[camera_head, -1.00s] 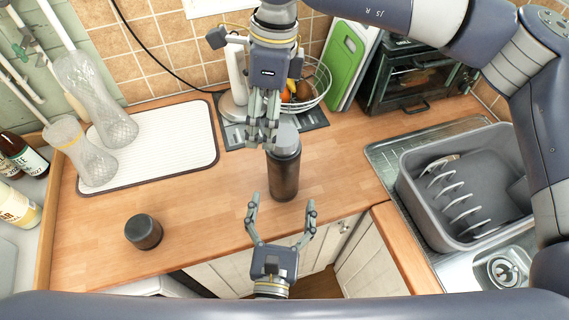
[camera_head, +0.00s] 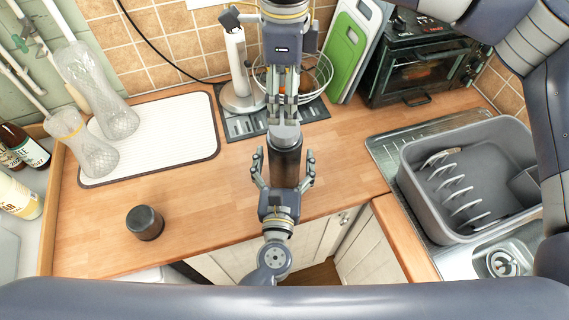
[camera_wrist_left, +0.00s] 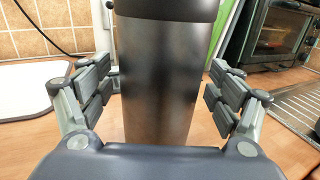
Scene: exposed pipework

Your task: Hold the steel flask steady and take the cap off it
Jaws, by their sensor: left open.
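The steel flask (camera_head: 286,165) stands upright on the wooden counter, dark-bodied with a light grey top (camera_head: 285,133). My left gripper (camera_head: 284,168) comes from the front, with its fingers spread on both sides of the flask body. In the left wrist view, the flask (camera_wrist_left: 158,80) stands between the open fingers, with gaps on both sides. There its top is cut off by the frame edge. My right gripper (camera_head: 284,112) points down just behind and above the flask's top. Its fingers look close together, and I cannot tell whether they are open or touch the cap.
A small dark cylinder (camera_head: 145,223) stands on the counter at left. A white drying mat (camera_head: 170,135) with glass vessels lies behind it. A paper towel holder (camera_head: 238,85) and wire fruit basket (camera_head: 318,75) stand behind. A grey dish rack (camera_head: 470,190) sits at the sink.

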